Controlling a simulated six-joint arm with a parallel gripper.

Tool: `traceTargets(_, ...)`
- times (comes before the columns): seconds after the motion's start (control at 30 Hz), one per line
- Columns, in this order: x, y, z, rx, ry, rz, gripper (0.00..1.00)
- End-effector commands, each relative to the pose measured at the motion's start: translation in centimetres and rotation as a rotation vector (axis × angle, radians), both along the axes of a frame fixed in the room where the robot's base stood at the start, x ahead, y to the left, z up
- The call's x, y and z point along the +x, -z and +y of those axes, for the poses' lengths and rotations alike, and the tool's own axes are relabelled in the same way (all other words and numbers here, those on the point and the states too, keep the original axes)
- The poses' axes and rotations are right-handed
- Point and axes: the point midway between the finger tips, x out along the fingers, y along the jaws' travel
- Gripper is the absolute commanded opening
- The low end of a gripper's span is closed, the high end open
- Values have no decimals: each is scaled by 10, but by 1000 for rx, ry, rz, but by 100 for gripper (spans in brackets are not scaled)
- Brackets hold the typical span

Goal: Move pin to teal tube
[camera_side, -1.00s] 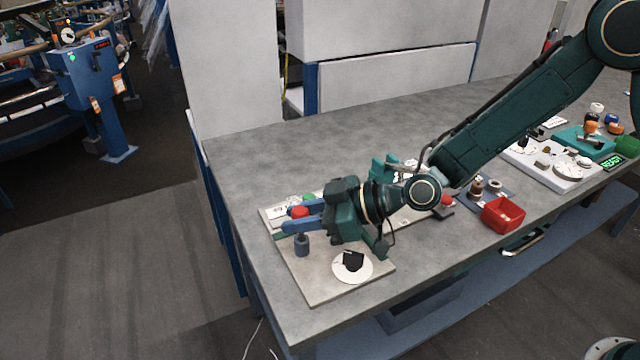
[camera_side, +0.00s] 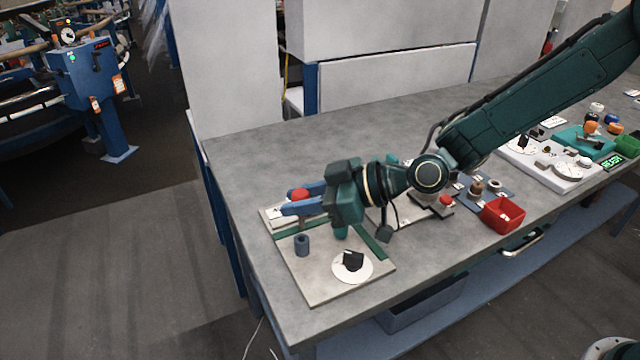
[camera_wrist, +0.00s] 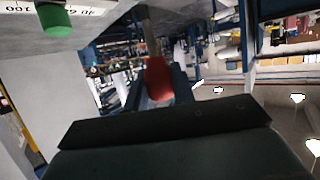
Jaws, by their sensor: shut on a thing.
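A pin with a red head (camera_side: 299,194) is between the blue fingers of my gripper (camera_side: 297,199) in the side view. My gripper is shut on it, above the board. In the wrist view the red head (camera_wrist: 160,80) sits between the fingertips (camera_wrist: 158,88), with a brownish shaft beyond it. A short blue-grey tube (camera_side: 302,245) stands upright on the board, below the gripper and apart from it.
The pale board (camera_side: 315,280) carries a white disc (camera_side: 352,267) with a black block and a green strip (camera_side: 372,242). A green knob (camera_wrist: 56,22) and a printed scale show in the wrist view. The back left of the table is clear.

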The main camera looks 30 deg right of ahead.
Motion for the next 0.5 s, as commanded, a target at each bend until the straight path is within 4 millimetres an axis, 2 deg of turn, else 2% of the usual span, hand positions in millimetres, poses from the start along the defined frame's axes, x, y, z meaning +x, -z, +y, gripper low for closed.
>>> traceTargets(0.27, 3, -12, -17, 0, 125, -4, 0)
traceTargets(0.5, 6, -32, -42, 2, 285, -6, 0)
